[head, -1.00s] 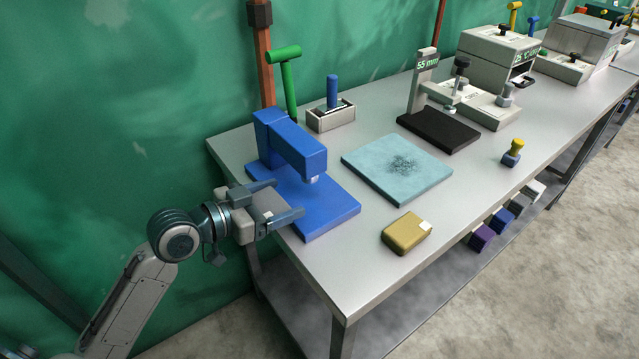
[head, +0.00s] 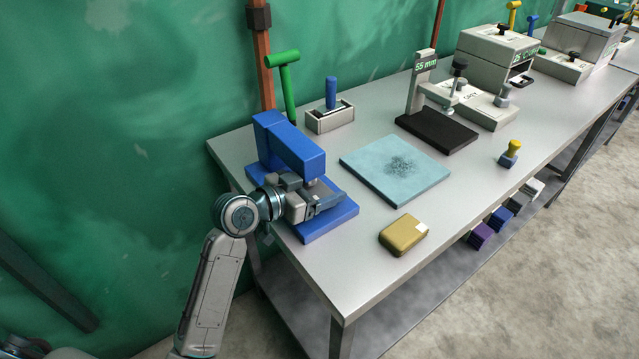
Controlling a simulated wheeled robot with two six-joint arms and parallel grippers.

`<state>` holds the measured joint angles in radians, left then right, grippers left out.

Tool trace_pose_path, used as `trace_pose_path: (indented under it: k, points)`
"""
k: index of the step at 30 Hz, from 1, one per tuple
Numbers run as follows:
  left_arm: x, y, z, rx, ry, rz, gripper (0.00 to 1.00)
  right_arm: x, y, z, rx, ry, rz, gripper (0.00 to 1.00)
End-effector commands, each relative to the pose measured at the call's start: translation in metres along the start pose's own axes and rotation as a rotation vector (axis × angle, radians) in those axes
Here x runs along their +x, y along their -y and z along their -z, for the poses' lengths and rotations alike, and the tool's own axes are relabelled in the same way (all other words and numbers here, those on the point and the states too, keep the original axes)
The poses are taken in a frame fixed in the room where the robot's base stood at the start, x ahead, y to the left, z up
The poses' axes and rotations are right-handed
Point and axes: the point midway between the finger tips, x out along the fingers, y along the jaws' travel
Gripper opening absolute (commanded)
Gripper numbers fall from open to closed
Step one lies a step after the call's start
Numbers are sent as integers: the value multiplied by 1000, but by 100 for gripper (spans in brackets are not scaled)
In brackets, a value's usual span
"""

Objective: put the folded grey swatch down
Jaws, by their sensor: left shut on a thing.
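My left gripper (head: 325,196) is over the front of the blue press-like stand (head: 333,226), under its overhanging arm. Its fingers point to the right, low over the blue base. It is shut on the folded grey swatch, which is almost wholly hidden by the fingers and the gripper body. I cannot tell whether the swatch touches the base. My right gripper is not in view.
A pale blue mat (head: 375,180) with a dark speckled patch lies right of the stand. A yellow block (head: 403,236) lies near the front edge. A green-handled tool (head: 284,75) and a grey holder (head: 329,119) stand behind. Bare table surrounds the mat.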

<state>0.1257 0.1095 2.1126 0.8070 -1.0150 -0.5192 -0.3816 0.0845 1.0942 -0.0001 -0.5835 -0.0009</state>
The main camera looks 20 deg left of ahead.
Motion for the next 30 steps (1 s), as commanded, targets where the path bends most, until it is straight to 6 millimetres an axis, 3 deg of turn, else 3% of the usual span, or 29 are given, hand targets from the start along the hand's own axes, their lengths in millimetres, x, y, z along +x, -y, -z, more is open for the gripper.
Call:
trace_pose_path:
  k: [13,14,17,30]
  points:
    - [0,0,-6,1,-2,1,55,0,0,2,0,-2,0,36]
    - [0,0,-5,1,-2,1,83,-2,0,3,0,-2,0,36]
    - [0,0,-5,1,-2,1,99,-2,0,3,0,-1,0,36]
    - [-7,1,-4,5,0,3,99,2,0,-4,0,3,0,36]
